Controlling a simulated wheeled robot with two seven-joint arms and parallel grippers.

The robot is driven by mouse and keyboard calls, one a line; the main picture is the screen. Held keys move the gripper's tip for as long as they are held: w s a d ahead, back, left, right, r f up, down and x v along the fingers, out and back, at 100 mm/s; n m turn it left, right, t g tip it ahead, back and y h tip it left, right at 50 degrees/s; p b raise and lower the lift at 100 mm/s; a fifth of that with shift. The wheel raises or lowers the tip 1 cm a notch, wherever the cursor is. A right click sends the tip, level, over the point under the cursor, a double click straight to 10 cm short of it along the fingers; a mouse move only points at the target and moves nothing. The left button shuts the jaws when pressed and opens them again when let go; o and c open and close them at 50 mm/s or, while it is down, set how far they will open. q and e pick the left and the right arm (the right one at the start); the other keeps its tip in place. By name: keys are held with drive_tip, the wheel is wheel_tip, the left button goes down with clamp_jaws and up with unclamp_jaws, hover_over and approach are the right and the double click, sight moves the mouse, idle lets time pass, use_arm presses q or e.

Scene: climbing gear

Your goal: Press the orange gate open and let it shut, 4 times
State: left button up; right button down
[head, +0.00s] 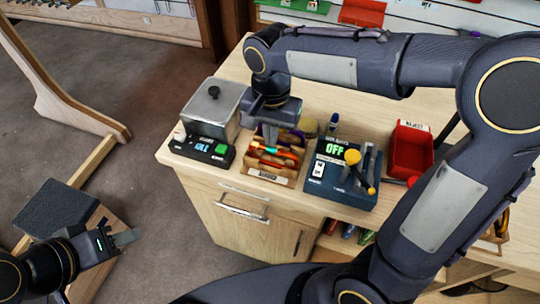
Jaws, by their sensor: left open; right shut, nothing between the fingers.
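A small wooden tray (264,177) with a label on its front stands on the cabinet top. Orange parts (291,157) show in it, along with teal and purple ones; at this size I cannot tell for sure which is the orange gate. My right gripper (270,139) points down at the back of the tray, shut and empty. It partly hides what lies there, and I cannot tell if its tips touch anything. My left gripper (127,238) is open and empty at the lower left, over the floor, away from the cabinet.
Left of the tray are a metal box with a black knob (213,103) and a black unit reading IDLE (202,149). Right of it are a blue device reading OFF (342,172) with a yellow-knobbed lever and a red bin (408,150). My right arm spans the cabinet.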

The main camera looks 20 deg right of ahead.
sight(271, 148)
idle(0.3)
drive_tip(key=shift+f, duration=0.1)
drive_tip(key=shift+f+b, duration=0.9)
drive_tip(key=shift+f, duration=0.4)
wheel_tip(271, 148, up, 7)
drive_tip(key=p, duration=0.6)
drive_tip(key=shift+r, duration=0.15)
idle(0.4)
